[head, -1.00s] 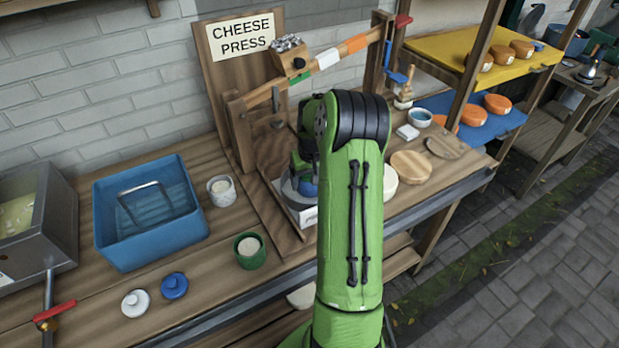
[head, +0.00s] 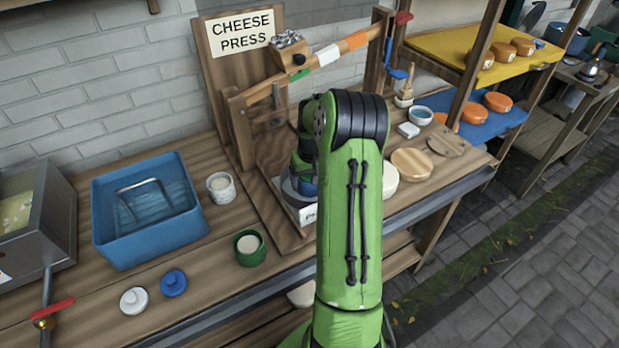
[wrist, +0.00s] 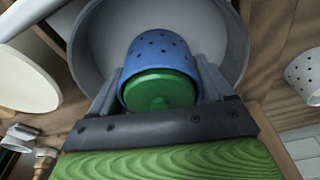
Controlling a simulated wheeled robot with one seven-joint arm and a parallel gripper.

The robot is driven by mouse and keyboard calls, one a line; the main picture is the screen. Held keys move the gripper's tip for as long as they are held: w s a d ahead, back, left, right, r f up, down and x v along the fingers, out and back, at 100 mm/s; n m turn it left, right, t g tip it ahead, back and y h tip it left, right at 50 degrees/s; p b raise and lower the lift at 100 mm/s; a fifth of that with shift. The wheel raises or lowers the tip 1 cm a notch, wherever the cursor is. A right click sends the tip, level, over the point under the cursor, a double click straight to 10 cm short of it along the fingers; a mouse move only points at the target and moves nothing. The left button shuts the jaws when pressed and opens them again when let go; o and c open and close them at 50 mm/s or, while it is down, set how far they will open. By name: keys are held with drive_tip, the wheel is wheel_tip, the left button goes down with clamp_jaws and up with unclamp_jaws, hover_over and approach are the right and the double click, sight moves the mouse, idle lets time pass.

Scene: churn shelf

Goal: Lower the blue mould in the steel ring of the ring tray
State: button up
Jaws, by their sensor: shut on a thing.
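The blue mould (wrist: 158,50) is a perforated cup with a green lid (wrist: 160,90) in its near end. My gripper (wrist: 162,82) is shut on it, one finger on each side. The mould shows against the inside of the wide grey steel ring (wrist: 92,38), with a gap around it. I cannot tell how deep it sits or whether it touches the bottom. In the head view my arm hides most of this; a bit of the blue mould (head: 308,188), the steel ring's edge (head: 288,189) and the white tray under it (head: 306,216) show.
The wooden cheese press (head: 240,130) with its lever stands just behind. A white perforated mould (head: 221,188), a green cup (head: 248,249) and a blue tub (head: 150,235) stand to the left. Round wooden boards (head: 411,163) lie to the right.

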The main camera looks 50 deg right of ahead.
drive_tip(key=o, duration=0.9)
drive_tip(key=r+p, duration=0.1)
drive_tip(key=r, duration=0.4)
drive_tip(key=s+r+p, duration=0.1)
drive_tip(key=r, duration=0.4)
drive_tip(key=s+a+r+p, duration=0.1)
drive_tip(key=r, duration=0.4)
drive_tip(key=shift+r, duration=0.3)
